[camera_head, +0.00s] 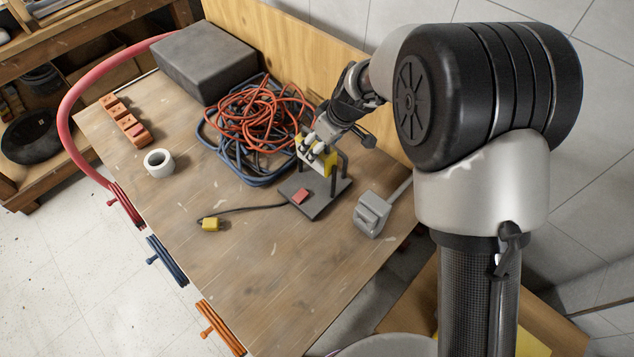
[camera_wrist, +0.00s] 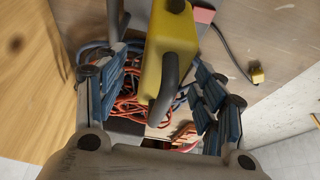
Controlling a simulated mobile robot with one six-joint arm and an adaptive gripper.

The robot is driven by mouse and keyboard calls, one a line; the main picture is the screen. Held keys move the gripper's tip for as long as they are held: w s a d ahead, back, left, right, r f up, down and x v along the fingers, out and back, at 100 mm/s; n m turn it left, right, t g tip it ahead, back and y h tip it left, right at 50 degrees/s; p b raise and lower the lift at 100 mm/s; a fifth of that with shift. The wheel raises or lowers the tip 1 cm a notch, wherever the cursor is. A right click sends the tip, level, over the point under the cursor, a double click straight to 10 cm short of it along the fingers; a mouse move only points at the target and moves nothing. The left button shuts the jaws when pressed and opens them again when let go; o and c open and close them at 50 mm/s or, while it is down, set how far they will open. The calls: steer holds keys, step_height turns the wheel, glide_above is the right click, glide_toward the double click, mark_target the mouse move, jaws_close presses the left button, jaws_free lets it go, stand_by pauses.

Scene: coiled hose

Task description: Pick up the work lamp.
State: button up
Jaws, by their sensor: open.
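The work lamp (camera_head: 319,162) has a yellow body on a dark stand with a flat base (camera_head: 316,205). It stands upright on the wooden bench, and a dark cable runs left from it to a yellow plug (camera_head: 210,224). My gripper (camera_head: 318,138) is at the top of the lamp and partly hides it. In the wrist view, my gripper (camera_wrist: 158,70) is open. The lamp's yellow body (camera_wrist: 170,45) and dark curved handle (camera_wrist: 167,88) show between the spread blue-padded fingers. I cannot tell whether a finger touches it.
Coiled orange and blue hoses (camera_head: 255,120) lie just behind the lamp, near a dark grey box (camera_head: 205,60). A white tape roll (camera_head: 158,162) is at left. A wooden board (camera_head: 290,45) backs the bench. The front bench top is clear.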

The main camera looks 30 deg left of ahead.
steer(key=x, duration=0.3)
steer(key=shift+a+f+b, duration=0.15)
steer(key=shift+f+b, duration=0.15)
steer(key=shift+f, duration=0.05)
steer(key=shift+r, duration=0.1)
steer(key=shift+c, duration=0.5)
jaws_close()
steer(key=shift+r, duration=0.15)
